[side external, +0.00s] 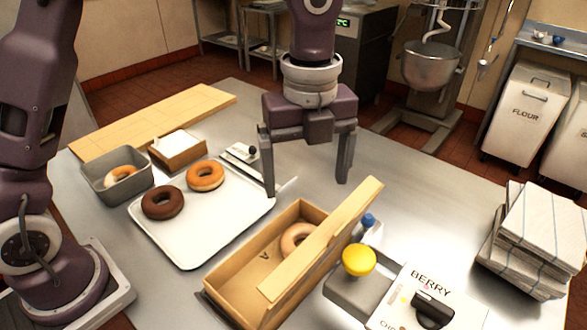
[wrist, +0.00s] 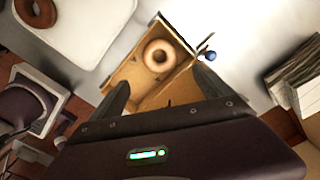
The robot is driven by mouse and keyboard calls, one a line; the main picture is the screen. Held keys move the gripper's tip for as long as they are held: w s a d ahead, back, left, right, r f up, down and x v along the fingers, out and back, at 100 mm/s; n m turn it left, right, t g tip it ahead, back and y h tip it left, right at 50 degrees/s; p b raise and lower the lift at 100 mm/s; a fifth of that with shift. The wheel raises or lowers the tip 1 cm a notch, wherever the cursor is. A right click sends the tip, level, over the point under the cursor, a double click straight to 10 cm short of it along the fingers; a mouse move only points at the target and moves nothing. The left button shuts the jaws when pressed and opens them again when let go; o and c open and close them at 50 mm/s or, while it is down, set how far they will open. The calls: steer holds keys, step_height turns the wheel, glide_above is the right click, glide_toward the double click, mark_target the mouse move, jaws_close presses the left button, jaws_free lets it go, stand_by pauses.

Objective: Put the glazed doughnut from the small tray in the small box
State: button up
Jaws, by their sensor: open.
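A cardboard box (side external: 231,285) with its lid raised stands at the front middle, with a pale doughnut (side external: 297,239) inside. The wrist view shows the box (wrist: 130,72) and this doughnut (wrist: 159,55) ahead of my fingers. A white tray (side external: 196,235) holds a chocolate doughnut (side external: 162,202) and an orange-tan ring doughnut (side external: 205,176). A small grey tub (side external: 118,192) behind it holds a doughnut (side external: 124,177) with a pale top, partly hidden by the rim. My gripper (side external: 306,188) is open and empty, pointing down above the table behind the box, touching no doughnut.
A small wooden holder with a white top (side external: 179,147) stands behind the tray. A yellow knob (side external: 359,260) and a blue knob (side external: 368,220) rise right of the box, near a BERRY-labelled unit (side external: 430,290). Stacked cloths (side external: 530,240) lie at right. The table behind the knobs is clear.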

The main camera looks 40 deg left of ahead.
steer(key=s+a+r+n+t, duration=0.2)
steer(key=s+a+n, duration=0.6)
steer(key=n, duration=0.4)
steer(key=s+a+r+n+t, duration=0.2)
steer(key=s+a+n+t, duration=0.1)
steer(key=s+a+n, duration=0.4)
steer(key=s+n, duration=0.3)
steer(key=n, duration=0.2)
steer(key=shift+s+a+r+n+t, duration=0.3)
steer(key=shift+s+a+n, duration=0.05)
steer(key=shift+n, duration=0.05)
